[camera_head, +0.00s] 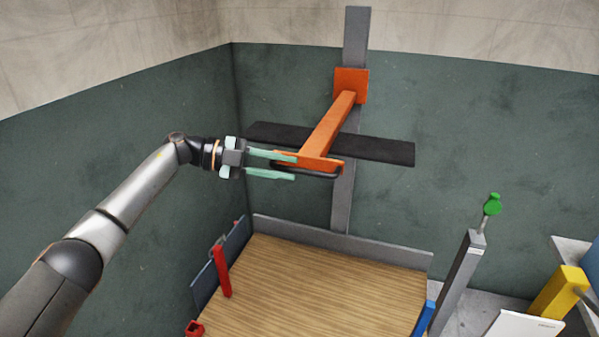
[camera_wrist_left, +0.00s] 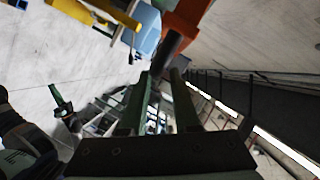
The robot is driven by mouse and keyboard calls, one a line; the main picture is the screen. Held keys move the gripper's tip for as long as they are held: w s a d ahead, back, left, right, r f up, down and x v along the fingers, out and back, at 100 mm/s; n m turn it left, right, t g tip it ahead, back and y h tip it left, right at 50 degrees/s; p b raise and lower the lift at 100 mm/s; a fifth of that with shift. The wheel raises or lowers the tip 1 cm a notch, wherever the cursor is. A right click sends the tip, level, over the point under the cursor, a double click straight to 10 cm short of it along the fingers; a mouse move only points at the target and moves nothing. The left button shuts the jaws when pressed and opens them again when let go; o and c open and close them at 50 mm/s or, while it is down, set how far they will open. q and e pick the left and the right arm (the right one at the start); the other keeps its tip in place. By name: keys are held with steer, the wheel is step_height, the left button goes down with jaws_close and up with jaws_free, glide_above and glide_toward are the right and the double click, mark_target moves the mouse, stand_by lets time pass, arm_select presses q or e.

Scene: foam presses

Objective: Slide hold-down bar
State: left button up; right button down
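The hold-down bar is an orange arm (camera_head: 328,124) with a long black crossbar (camera_head: 385,149), carried by an orange block on a grey upright rail (camera_head: 355,38). A black handle loop (camera_head: 325,174) hangs at the arm's near end. My left gripper (camera_head: 296,168) reaches in from the left with its pale green fingers apart, one above and one below the handle's left end. The left wrist view shows the two fingers (camera_wrist_left: 163,75) with a gap between them and the dark handle at their tips, below the orange arm (camera_wrist_left: 186,18). Contact cannot be told. My right gripper is out of view.
Below is a wooden-topped bed (camera_head: 310,285) with grey side plates and a red post (camera_head: 222,270) at its left. A grey post with a green knob (camera_head: 492,204) and a yellow block (camera_head: 559,292) stand at the right. Green walls close the back and left.

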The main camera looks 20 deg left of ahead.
arm_select(q)
steer(key=b+v, duration=0.1)
steer(key=v, duration=0.7)
steer(key=shift+r, duration=0.15)
steer(key=shift+a, duration=0.15)
